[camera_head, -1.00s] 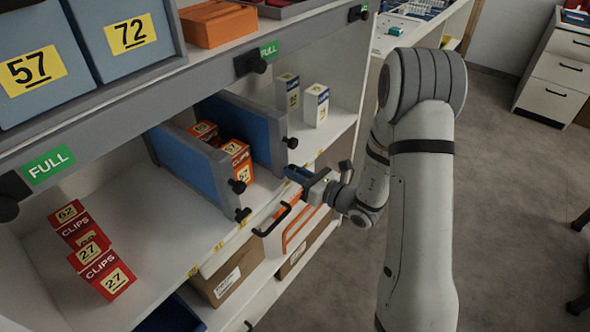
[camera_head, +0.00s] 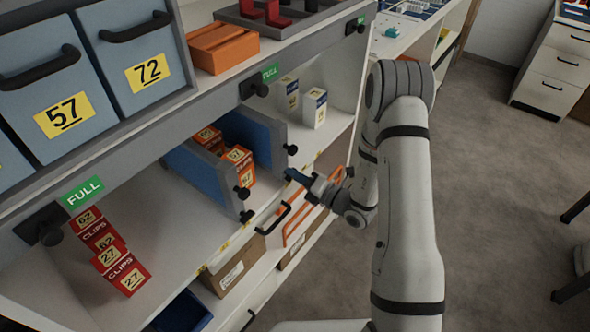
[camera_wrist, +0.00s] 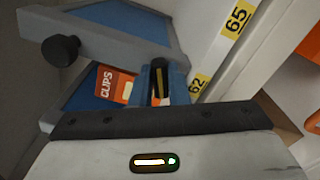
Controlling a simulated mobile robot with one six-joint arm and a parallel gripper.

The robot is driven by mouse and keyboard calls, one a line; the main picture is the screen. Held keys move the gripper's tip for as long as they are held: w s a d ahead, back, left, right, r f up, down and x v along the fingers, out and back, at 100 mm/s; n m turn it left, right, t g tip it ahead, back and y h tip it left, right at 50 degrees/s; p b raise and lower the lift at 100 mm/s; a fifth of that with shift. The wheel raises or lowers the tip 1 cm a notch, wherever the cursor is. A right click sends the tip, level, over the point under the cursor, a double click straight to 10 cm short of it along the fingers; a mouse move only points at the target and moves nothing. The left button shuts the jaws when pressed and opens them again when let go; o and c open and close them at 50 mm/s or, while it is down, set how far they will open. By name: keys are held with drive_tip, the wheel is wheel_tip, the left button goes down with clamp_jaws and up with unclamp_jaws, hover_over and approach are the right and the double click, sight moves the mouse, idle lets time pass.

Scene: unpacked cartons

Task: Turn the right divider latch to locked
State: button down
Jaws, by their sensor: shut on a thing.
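The right divider is a blue panel (camera_head: 262,142) with a grey front edge and a black knob (camera_head: 291,149) near its top front. In the wrist view the knob (camera_wrist: 60,49) stands clear of the fingers, at the upper left. My gripper (camera_head: 290,174) is at the lower front end of this divider. In the wrist view my gripper (camera_wrist: 161,84) has its blue fingers closed around a small dark latch (camera_wrist: 160,78). The head view hides this latch behind the fingers, and its turned position is unclear. The left divider (camera_head: 205,176) has its own black knob (camera_head: 243,193).
Orange boxes (camera_head: 238,155) stand between the dividers. Red clips boxes (camera_head: 122,270) sit left of them, white boxes (camera_head: 314,108) to the right. A shelf rail with a black knob (camera_head: 254,88) runs above. A black handle (camera_head: 273,218) and brown cartons (camera_head: 236,269) are below.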

drive_tip(key=m+p, duration=0.2)
drive_tip(key=m, duration=0.2)
drive_tip(key=shift+f+m+p, duration=0.1)
drive_tip(key=shift+m+p, duration=0.3)
idle(0.4)
drive_tip(key=c, duration=1.4)
unclamp_jaws()
drive_tip(key=v, duration=0.7)
drive_tip(key=shift+s+d, duration=0.25)
drive_tip(key=shift+d, duration=0.1)
